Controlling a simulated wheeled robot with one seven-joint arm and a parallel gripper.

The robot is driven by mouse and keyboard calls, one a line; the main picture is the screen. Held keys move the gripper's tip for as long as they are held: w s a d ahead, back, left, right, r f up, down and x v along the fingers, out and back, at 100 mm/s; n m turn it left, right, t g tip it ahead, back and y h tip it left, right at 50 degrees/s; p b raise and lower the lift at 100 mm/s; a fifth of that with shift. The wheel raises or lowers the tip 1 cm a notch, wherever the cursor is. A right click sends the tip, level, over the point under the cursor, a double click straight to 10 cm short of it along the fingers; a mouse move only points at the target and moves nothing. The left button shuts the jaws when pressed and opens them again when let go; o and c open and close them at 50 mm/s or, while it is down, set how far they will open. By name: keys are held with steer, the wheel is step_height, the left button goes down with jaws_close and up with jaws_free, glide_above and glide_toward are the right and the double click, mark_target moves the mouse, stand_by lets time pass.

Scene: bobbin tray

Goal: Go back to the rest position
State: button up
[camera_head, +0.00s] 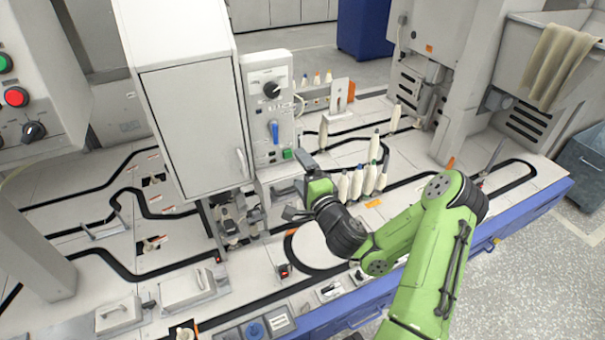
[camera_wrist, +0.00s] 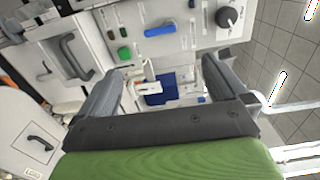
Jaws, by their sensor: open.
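My gripper (camera_head: 293,199) is in front of the control panel, at the end of my green arm. In the wrist view its two dark fingers (camera_wrist: 162,88) stand wide apart, and nothing is held between them. A small white part and a blue patch show beyond the gap; I cannot tell what they are. The control panel (camera_head: 268,125) carries a black knob, a blue lever (camera_head: 274,132) and a green button. In the wrist view the blue lever (camera_wrist: 160,29) and the black knob (camera_wrist: 227,17) lie beyond the fingers.
Several pale bobbins (camera_head: 357,183) stand upright close behind my wrist. A tall white cabinet (camera_head: 190,115) stands left of the panel. White covers with handles (camera_head: 187,287) lie on the bench at the front left. Grey floor (camera_head: 545,255) is open at the right.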

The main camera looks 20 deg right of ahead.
steer(key=s+a+r+n+g+y, duration=0.25)
steer(key=a+n+y, duration=0.25)
steer(key=a+n, duration=0.4)
steer(key=s+a+r+n+g+y, duration=0.1)
steer(key=s+a+n+g+y, duration=0.15)
steer(key=a+n+y, duration=0.55)
steer(key=s+a+f+n+g+h, duration=0.2)
steer(key=s+a+n+g+h, duration=0.2)
steer(key=s+a+g, duration=0.2)
steer(key=s+d+r+m+h, duration=0.1)
steer(key=s+d+r+h, duration=0.1)
steer(key=s+d+h, duration=0.3)
steer(key=s+d+r+m+g+h, duration=0.1)
steer(key=s+d+r, duration=0.2)
steer(key=s, duration=0.5)
steer(key=s+d+r+m+h, duration=0.1)
steer(key=s+d+r+h, duration=0.15)
steer(key=s+d, duration=0.3)
step_height(320, 180, up, 17)
steer(key=p, duration=1.7)
steer(key=shift+s+a+p, duration=0.2)
steer(key=shift+a+p, duration=0.1)
steer(key=shift+a, duration=0.1)
